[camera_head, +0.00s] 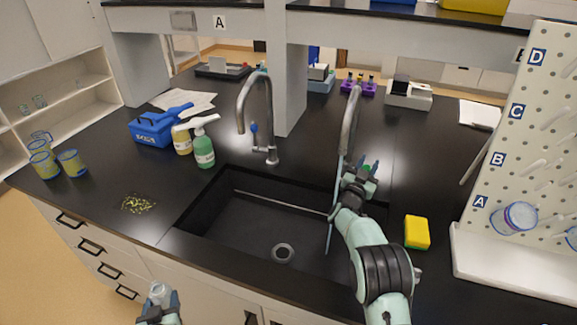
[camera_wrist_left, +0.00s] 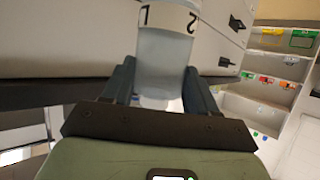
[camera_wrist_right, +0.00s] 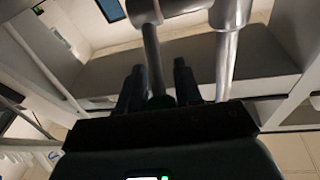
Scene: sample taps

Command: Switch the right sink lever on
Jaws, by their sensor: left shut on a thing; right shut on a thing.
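The right sink tap (camera_head: 350,122) is a tall curved metal spout behind the sink (camera_head: 240,232). My right gripper (camera_head: 360,176) is at its base, shut on its lever, which the fingers mostly hide; a bit of green shows there. In the right wrist view a metal rod (camera_wrist_right: 153,58) passes between the fingers, beside the tap's pipe (camera_wrist_right: 225,60). A thin pale blue streak (camera_head: 331,225), like running water, drops from the spout into the sink. My left gripper (camera_head: 160,302) is shut on a clear container (camera_wrist_left: 163,55) with number marks, in front of the counter.
The left tap (camera_head: 255,105) has a blue lever. Soap bottles (camera_head: 203,148), a blue box (camera_head: 155,128) and yellow jars (camera_head: 45,160) stand left. A yellow sponge (camera_head: 417,232) and a pegboard rack (camera_head: 530,150) are right. A shelf post (camera_head: 290,80) stands between the taps.

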